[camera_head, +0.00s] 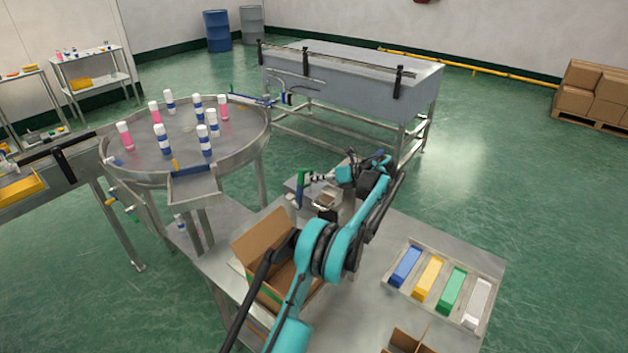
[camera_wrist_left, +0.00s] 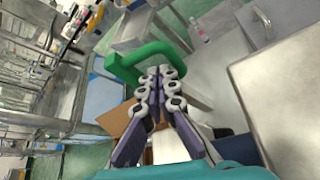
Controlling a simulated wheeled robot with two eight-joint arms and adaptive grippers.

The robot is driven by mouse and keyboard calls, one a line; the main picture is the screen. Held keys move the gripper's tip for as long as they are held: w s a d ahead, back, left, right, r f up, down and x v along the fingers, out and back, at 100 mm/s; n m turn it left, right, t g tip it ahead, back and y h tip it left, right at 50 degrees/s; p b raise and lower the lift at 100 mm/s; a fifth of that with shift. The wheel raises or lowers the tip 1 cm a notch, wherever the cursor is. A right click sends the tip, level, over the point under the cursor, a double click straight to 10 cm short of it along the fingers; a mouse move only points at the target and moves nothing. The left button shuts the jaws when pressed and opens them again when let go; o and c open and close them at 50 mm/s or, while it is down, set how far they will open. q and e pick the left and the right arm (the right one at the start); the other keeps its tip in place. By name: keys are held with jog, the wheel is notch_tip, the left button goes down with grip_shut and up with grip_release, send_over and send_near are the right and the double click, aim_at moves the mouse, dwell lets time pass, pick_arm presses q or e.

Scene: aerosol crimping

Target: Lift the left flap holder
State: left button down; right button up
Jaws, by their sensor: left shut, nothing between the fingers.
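A green bent bracket, apparently the left flap holder (camera_wrist_left: 148,56), shows in the left wrist view just past my fingertips. In the head view the green holder (camera_head: 301,188) stands upright behind the cardboard box. My left gripper (camera_wrist_left: 159,72) is shut and empty, its fingertips close beside the holder; I cannot tell whether they touch. In the head view my left gripper (camera_head: 313,177) points left toward the holder. The cardboard box (camera_head: 264,236) has a raised flap on its left side. My arm hides part of the box. My right gripper is out of view.
The steel table (camera_head: 365,318) carries a tray (camera_head: 486,318) with blue, yellow, green and white blocks at right. A cardboard divider (camera_head: 409,341) lies at the front. A round turntable (camera_head: 140,160) with several bottles stands at left. A large grey machine (camera_head: 350,80) stands behind.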

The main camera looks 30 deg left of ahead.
pick_arm(q)
jog(key=v, duration=1.2)
dwell(0.3)
dwell(0.4)
